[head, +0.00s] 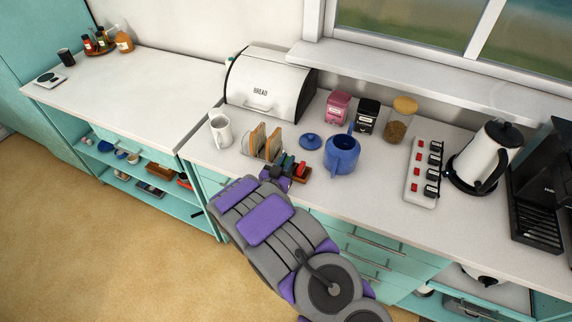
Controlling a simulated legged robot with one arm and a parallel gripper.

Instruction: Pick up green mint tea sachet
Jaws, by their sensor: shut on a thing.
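My purple and grey gripper (279,174) is at the counter's front edge, low over a small wooden holder (304,178) of tea sachets. It is shut on a small dark green sachet (288,161), which shows at its fingertips. A red sachet (301,168) stands just to the right in the holder. The arm hides much of the holder and the fingers. I cannot tell whether the green sachet is clear of the holder.
A toast rack (264,145) with toast is close at the left, a blue teapot (342,153) close at the right, its blue lid (310,142) behind. A white mug (220,130), bread bin (268,87), power strip (424,172) and kettle (484,158) stand farther off.

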